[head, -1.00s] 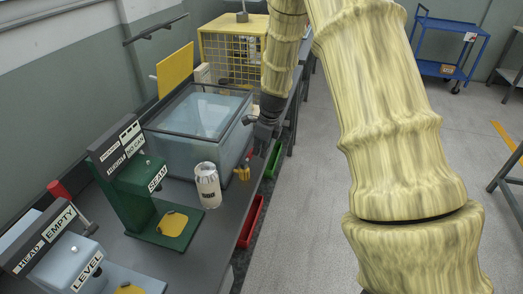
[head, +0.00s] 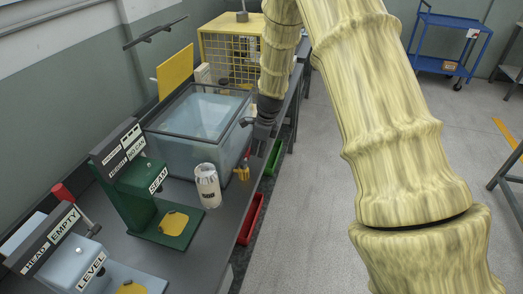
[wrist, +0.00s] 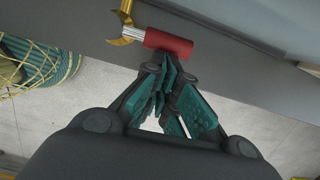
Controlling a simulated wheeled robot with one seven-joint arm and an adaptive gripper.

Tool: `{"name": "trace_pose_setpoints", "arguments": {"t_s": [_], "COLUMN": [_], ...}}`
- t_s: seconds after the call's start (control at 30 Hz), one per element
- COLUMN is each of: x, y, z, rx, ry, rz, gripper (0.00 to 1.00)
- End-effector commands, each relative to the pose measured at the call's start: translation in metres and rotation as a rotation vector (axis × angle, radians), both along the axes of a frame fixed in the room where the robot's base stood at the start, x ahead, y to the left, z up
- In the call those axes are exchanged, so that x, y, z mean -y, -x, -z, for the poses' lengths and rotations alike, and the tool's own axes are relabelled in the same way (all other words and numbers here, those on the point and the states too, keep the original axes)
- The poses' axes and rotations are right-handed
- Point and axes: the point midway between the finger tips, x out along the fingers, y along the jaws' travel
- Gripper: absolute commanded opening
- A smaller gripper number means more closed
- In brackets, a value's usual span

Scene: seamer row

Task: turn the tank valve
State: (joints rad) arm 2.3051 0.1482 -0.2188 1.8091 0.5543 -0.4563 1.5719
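The tank (head: 184,143) is a clear, dark-rimmed box on the grey bench. Its valve (head: 243,172) sits low at the tank's near right corner, small and brass-yellow with a bit of red. In the wrist view the valve shows as a curved brass fitting (wrist: 127,18) with a red-sleeved handle (wrist: 168,42) pointing right. My gripper (wrist: 166,68) has its green-padded fingers drawn together, with nothing seen between them. The fingertips are just below the red handle in the wrist view; whether they touch it I cannot tell. In the head view my gripper (head: 258,130) is beside the tank's right side.
A white can (head: 207,186) stands before the tank. The green seam machine (head: 140,200) and pale level machine (head: 72,265) are left of it. Red (head: 250,218) and green (head: 273,158) bins hang along the bench edge. Open floor lies right; a blue cart (head: 450,45) stands behind.

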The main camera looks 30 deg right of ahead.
Motion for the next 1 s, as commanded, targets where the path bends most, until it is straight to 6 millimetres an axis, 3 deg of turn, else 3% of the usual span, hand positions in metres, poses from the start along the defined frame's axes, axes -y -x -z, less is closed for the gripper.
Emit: {"name": "trace_pose_setpoints", "arguments": {"t_s": [0.13,0.5,0.73,1.0], "x": [-0.006,-0.004,0.005,0.019], "y": [-0.004,0.012,0.017,0.026], "z": [-0.005,-0.006,-0.007,-0.025], "rx": [0.011,0.008,0.006,0.007], "ry": [-0.003,-0.001,-0.003,-0.007], "rz": [-0.003,0.001,0.006,0.001], "gripper": [0.0,0.0,0.0,0.0]}}
